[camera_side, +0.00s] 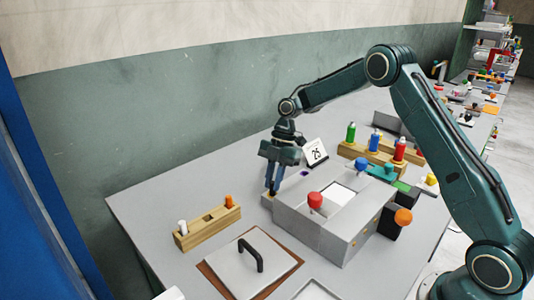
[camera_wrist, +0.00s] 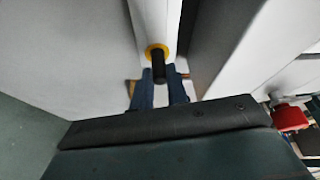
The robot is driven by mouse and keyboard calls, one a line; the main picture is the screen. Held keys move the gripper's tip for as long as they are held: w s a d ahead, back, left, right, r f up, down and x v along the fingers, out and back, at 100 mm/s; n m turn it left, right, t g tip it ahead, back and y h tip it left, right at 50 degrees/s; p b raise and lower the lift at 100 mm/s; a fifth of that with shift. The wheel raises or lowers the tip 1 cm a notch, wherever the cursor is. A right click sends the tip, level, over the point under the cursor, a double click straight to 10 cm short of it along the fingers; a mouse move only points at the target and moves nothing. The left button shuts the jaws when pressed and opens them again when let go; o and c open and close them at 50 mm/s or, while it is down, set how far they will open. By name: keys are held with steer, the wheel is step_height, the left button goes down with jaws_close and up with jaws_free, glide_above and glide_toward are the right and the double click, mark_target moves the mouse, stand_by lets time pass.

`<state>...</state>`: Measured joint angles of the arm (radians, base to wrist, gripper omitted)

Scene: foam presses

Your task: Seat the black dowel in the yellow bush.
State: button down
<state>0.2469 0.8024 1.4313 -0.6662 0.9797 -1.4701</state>
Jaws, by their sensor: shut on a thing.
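My gripper (camera_side: 273,188) points down at the left end of the grey press (camera_side: 330,232). In the wrist view its two blue fingers (camera_wrist: 162,94) are shut on the black dowel (camera_wrist: 158,72), one finger on each side. The yellow bush (camera_wrist: 149,51) shows as a ring at the dowel's far end, on a narrow pale strip of the press. The ring and the dowel's end overlap in this view; I cannot tell whether the dowel is inside or only in front of it. In the side view the fingers hide the dowel and the bush.
A wooden block (camera_side: 190,239) with a white and an orange peg stands at left. A handled plate (camera_side: 232,270) lies in front. A red knob (camera_side: 315,200) rises from the press. A calendar card (camera_side: 315,153) and a bottle rack (camera_side: 352,151) stand behind.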

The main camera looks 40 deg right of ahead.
steer(key=shift+f, duration=0.1)
steer(key=c, duration=1.4)
jaws_free()
steer(key=shift+v, duration=6)
steer(key=shift+s, duration=0.1)
